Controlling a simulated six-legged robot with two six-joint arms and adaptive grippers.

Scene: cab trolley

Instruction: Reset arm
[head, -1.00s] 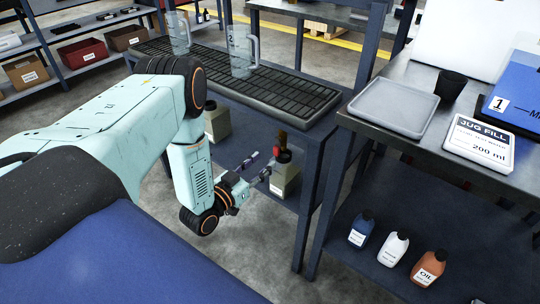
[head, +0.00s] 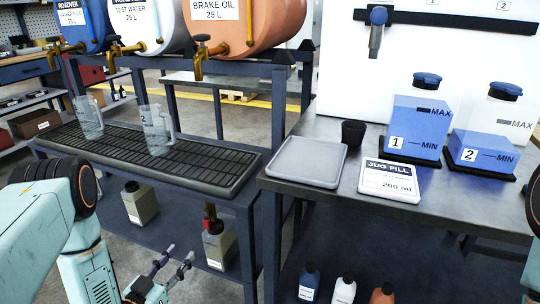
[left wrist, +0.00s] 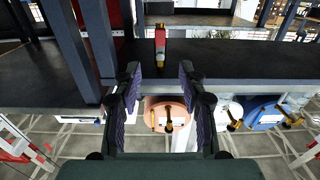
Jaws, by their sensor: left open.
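My left arm comes in from the left in the head view. My left gripper (head: 174,268) is low in the picture, its two fingers apart with nothing between them. In the left wrist view the same gripper (left wrist: 162,85) is open and empty. A red and yellow object (left wrist: 160,48) stands beyond the fingertips there, apart from them. My right gripper is not in view; only a pale piece, likely of my right arm, shows at the right edge of the head view.
Two clear jugs (head: 155,130) stand on the black drip grate (head: 235,172) below the drums (head: 235,25). The right bench holds a grey tray (head: 308,163), a black cup (head: 353,133), a jug-fill sign (head: 390,180) and blue-filled tanks. Small bottles (head: 344,290) stand underneath.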

